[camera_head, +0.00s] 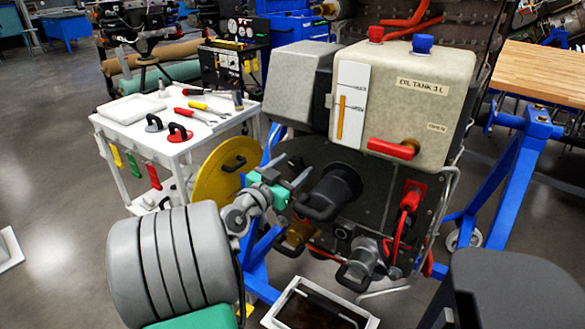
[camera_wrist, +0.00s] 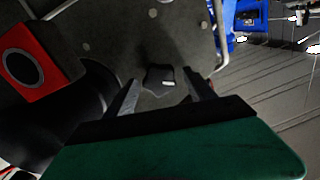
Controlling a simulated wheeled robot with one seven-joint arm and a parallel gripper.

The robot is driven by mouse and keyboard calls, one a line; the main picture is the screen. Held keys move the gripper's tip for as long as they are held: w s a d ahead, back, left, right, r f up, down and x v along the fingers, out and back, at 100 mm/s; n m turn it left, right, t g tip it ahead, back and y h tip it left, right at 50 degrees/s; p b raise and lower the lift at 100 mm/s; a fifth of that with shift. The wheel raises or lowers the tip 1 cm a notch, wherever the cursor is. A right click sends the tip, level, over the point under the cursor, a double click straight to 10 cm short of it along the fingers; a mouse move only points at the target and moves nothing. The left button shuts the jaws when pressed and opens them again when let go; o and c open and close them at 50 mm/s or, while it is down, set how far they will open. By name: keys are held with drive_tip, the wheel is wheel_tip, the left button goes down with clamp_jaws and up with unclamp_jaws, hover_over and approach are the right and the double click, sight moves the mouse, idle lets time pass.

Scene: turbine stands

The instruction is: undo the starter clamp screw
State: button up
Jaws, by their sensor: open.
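My gripper (camera_head: 293,181) is open in front of the dark engine panel, just left of a black cylindrical unit (camera_head: 338,188) with a loop handle. In the wrist view its two fingers (camera_wrist: 161,86) stand apart, with a small dark lobed knob (camera_wrist: 159,78) between and just beyond the tips. The knob sits on the dark plate and looks like a clamp screw; I cannot tell for sure that it is the starter's. I see no contact between the fingers and the knob.
A cream oil tank (camera_head: 438,91) with a red handle (camera_head: 393,149) is above the panel. A red fitting (camera_head: 413,196) is at its right; a red block (camera_wrist: 33,66) shows in the wrist view. A yellow disc (camera_head: 215,172) and white tool cart (camera_head: 150,140) stand left. A tray (camera_head: 318,308) lies below.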

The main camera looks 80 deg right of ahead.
drive_tip(key=c, duration=1.4)
drive_tip(key=shift+o, duration=0.2)
drive_tip(key=n, duration=0.5)
drive_tip(key=shift+n, duration=0.3)
drive_tip(key=o, duration=1.4)
drive_tip(key=shift+c, duration=0.2)
drive_tip(key=v, duration=0.8)
